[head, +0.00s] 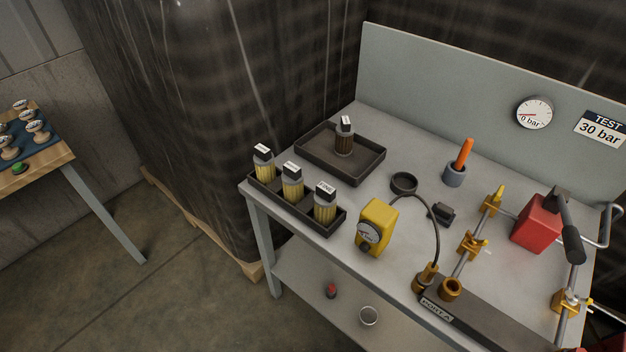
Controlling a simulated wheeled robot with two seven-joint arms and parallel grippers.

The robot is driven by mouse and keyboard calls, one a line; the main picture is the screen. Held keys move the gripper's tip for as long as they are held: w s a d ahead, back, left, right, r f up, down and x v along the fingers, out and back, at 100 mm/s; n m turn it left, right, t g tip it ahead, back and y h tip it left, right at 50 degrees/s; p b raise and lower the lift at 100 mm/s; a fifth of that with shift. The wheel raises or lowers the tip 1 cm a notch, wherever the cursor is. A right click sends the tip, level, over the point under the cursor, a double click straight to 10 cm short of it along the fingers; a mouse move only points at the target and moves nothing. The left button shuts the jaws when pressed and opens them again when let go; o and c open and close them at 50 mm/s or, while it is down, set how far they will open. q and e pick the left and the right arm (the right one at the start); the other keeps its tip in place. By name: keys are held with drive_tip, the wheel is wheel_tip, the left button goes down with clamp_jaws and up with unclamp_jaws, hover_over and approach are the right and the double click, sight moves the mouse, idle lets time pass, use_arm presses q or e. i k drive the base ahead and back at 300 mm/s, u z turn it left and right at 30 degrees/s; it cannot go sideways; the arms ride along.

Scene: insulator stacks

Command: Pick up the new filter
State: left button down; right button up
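Three clean yellow filters with dark labelled caps stand upright in a black rack at the table's left front edge: a left filter (264,164), a middle filter (292,182) and a right filter (325,204). The right one's label seems to read "FINE"; the other labels are too small to read. A dark brown filter (344,140) stands upright in a shallow black tray (312,163) behind the rack (340,219). Neither of my grippers shows in the head view.
A yellow gauge device (377,226) stands right of the rack, its hose running to a block marked "PORT A" (437,310). A black ring (403,183), a grey cup with an orange-handled tool (454,174), brass valves and a red pump (537,222) occupy the right side.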

sight(263, 159)
drive_tip(key=u, duration=1.6)
drive_tip(key=i, duration=0.7)
drive_tip(key=z, duration=2.95)
